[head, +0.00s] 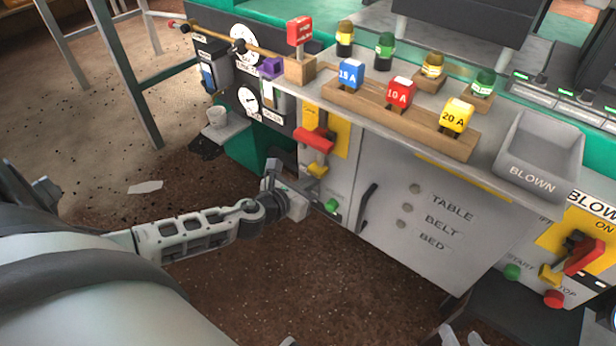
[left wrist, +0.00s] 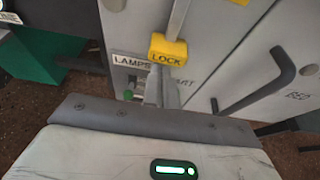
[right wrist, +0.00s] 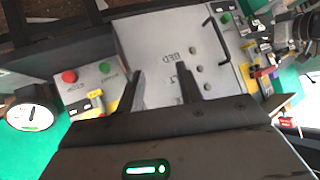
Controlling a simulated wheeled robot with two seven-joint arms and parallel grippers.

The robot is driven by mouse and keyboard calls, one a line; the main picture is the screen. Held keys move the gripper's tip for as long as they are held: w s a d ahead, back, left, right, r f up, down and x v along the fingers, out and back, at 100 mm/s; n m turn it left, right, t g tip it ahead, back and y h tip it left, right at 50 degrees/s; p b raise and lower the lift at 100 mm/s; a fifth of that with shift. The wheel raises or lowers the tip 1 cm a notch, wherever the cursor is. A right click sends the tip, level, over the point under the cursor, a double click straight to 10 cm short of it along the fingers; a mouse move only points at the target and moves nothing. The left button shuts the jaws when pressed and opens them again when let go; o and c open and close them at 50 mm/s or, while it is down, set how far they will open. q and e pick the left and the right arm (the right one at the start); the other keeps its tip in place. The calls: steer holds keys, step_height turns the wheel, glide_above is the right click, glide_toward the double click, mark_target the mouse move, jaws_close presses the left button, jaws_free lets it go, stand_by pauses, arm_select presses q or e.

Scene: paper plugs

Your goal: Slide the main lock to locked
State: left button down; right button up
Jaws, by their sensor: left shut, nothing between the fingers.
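A yellow lock slider (head: 317,170) sits below a red lever (head: 314,139) on the left panel of the bench. In the left wrist view this yellow block (left wrist: 168,50) reads LOCK and has a LAMPS label beside it; I cannot read a "main" label. My left gripper (head: 271,176) is shut and empty, just left of the slider in the head view. In the left wrist view its fingertips (left wrist: 160,88) are just under the block; whether they touch it I cannot tell. My right gripper (right wrist: 161,88) is open and empty, partly visible at the head view's bottom edge.
Another yellow lock slider (head: 550,274) sits beside a red lever (head: 584,256) on the right panel. A black door handle (head: 367,207) stands out right of the left panel. Colored fuses stand in a wooden rack (head: 425,128), beside a grey BLOWN bin (head: 541,148).

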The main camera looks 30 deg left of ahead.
arm_select(q)
steer(key=shift+r, duration=0.3)
arm_select(e)
steer(key=shift+f, duration=0.15)
